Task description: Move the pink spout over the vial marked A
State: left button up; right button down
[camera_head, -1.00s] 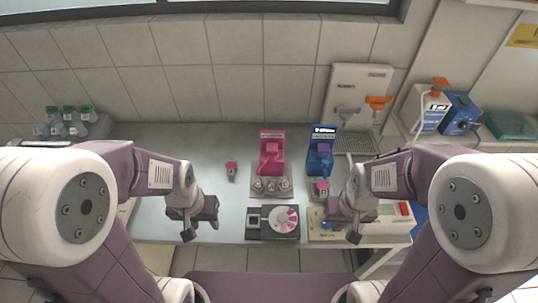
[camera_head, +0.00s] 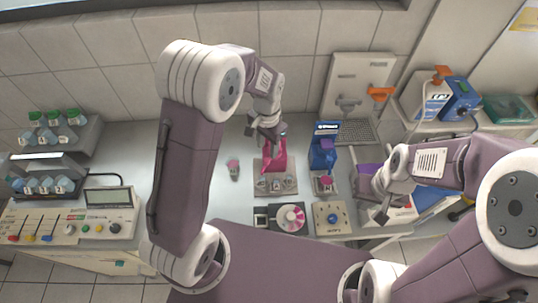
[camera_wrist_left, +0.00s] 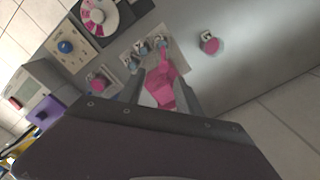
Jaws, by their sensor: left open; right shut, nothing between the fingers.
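The pink dispenser (camera_head: 274,158) stands at mid-bench, and its pink spout (camera_wrist_left: 164,80) points toward several small vials (camera_head: 275,184) on a grey-brown base plate (camera_head: 290,190). The vials also show in the left wrist view (camera_wrist_left: 141,47); I cannot read which one is marked A. My left gripper (camera_head: 262,134) is at the top of the pink dispenser and hides part of it. In the left wrist view its open fingers (camera_wrist_left: 159,86) lie on either side of the pink part, with no clear grip. My right gripper (camera_head: 379,207) is shut and empty, off to the right.
A blue dispenser (camera_head: 322,150) stands close right of the pink one. A lone pink-capped vial (camera_head: 233,168) sits to the left. A dark device with a pink-and-white dial (camera_head: 290,217) lies in front. A control panel (camera_head: 90,225) and bottle racks are at far left.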

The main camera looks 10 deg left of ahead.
aim_at(267, 158)
pick_arm(q)
jog(key=f, duration=0.2)
jog(key=w+f+p, duration=0.1)
jog(key=f, duration=0.4)
jog(key=shift+w+a+f, duration=0.1)
jog(key=shift+w+a, duration=0.2)
jog(key=shift+s+f, duration=0.2)
jog(key=shift+f, duration=0.1)
jog(key=shift+s+d, duration=0.15)
jog(key=shift+s, duration=0.1)
jog(key=shift+w+f, duration=0.15)
jog(key=shift+w, duration=0.1)
jog(key=c, duration=0.9)
pick_arm(e)
jog(key=shift+w+a+r, duration=0.2)
jog(key=shift+w+r, duration=0.4)
